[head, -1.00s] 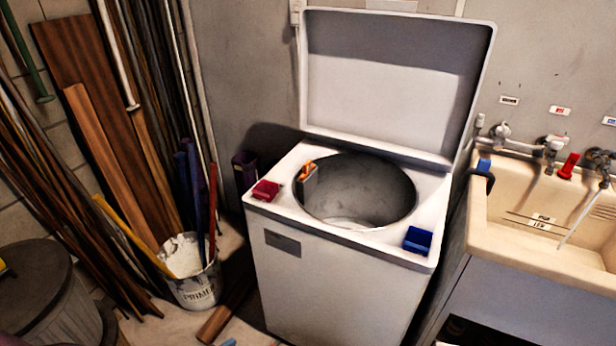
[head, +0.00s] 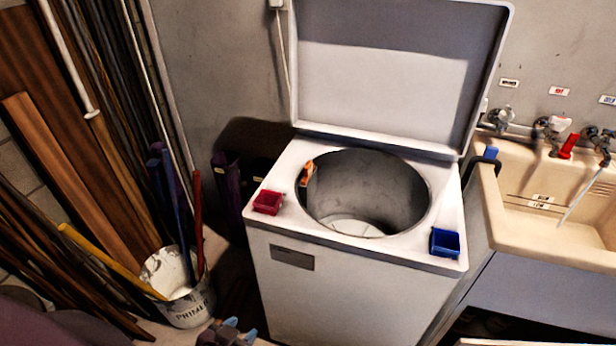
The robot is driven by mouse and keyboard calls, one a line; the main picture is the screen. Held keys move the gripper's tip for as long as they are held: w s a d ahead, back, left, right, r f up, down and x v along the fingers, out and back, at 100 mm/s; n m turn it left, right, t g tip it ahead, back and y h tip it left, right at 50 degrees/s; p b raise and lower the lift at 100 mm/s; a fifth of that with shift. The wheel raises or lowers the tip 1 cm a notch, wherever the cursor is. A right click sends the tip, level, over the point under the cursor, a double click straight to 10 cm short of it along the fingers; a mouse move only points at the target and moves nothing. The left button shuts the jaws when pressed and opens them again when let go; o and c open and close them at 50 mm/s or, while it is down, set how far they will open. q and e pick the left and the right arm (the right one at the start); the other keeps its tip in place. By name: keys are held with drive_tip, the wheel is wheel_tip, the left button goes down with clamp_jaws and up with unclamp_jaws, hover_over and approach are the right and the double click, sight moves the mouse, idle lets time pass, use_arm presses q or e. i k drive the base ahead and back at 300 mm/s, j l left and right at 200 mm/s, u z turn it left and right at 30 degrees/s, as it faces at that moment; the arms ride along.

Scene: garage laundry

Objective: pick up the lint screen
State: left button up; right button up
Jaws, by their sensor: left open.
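An orange-handled piece, which looks like the lint screen (head: 307,174), sits at the left rim of the round opening of the white washer (head: 290,310). Its grey lower part is mostly hidden at the rim. My left gripper (head: 240,330) is at the bottom edge, low in front of the washer. It is open and empty, well apart from the orange piece. My right gripper is out of view.
The washer's lid (head: 390,85) stands raised. A red tray (head: 267,202) and a blue tray (head: 445,242) sit on its top. A bucket (head: 185,307) with poles stands left. A beige sink (head: 560,245) is close on the right.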

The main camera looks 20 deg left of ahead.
sight(309, 168)
drive_tip(key=i+j+z, duration=0.1)
drive_tip(key=j, duration=0.2)
drive_tip(key=i+j, duration=0.15)
drive_tip(key=j, duration=0.2)
drive_tip(key=i+j+z, duration=0.15)
drive_tip(key=j, duration=0.55)
drive_tip(key=i+z, duration=0.05)
